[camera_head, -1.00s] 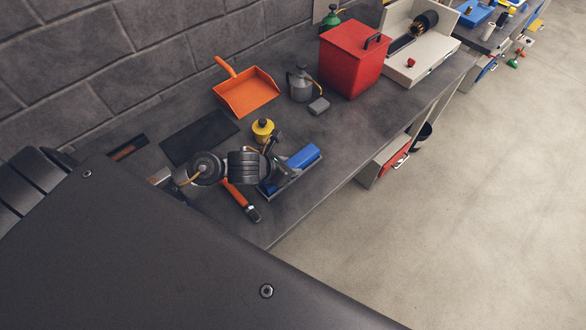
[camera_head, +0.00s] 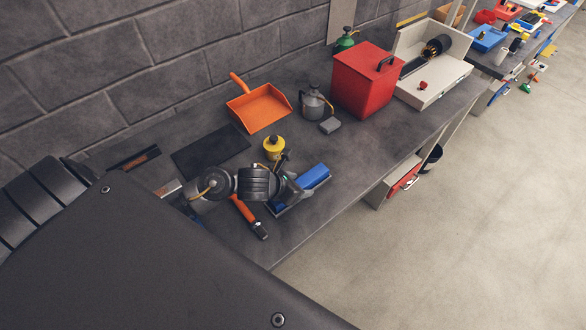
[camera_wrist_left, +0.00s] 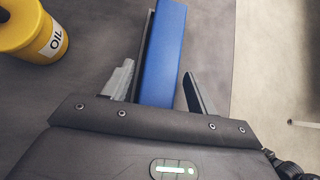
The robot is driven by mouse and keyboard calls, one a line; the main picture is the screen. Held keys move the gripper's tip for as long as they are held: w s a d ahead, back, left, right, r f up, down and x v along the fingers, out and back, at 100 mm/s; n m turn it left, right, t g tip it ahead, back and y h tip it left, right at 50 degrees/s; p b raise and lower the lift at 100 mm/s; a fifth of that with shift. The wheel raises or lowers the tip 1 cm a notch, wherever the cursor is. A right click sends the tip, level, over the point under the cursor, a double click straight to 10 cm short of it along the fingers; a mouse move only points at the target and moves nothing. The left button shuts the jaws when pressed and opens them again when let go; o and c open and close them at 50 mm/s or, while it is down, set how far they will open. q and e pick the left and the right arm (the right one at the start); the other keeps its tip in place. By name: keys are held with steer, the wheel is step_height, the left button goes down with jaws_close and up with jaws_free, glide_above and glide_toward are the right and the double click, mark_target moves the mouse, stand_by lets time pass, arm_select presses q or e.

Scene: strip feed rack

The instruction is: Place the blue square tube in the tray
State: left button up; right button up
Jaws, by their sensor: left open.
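The blue square tube (camera_head: 314,175) lies on the bench's near side, at a narrow grey tray (camera_head: 322,185). I cannot tell whether it is fully inside the tray. In the left wrist view the blue tube (camera_wrist_left: 163,50) runs up the picture, with a thin grey edge along its left side. My left gripper (camera_head: 290,187) is at the tube's near end. In the left wrist view the left gripper (camera_wrist_left: 158,70) is open, one finger on each side of the tube, with a gap at the right finger. My right gripper is not in view.
A yellow oil can (camera_head: 273,148) stands close behind my left gripper. An orange-handled tool (camera_head: 248,216) lies in front. A dark mat (camera_head: 210,150), orange dustpan (camera_head: 258,108), grey can (camera_head: 313,103) and red bin (camera_head: 362,80) stand farther back. The bench's front edge is near.

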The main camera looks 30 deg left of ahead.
arm_select(q)
steer(key=p+v, duration=0.2)
steer(key=v, duration=1)
steer(key=shift+r, duration=0.1)
steer(key=shift+w, duration=0.1)
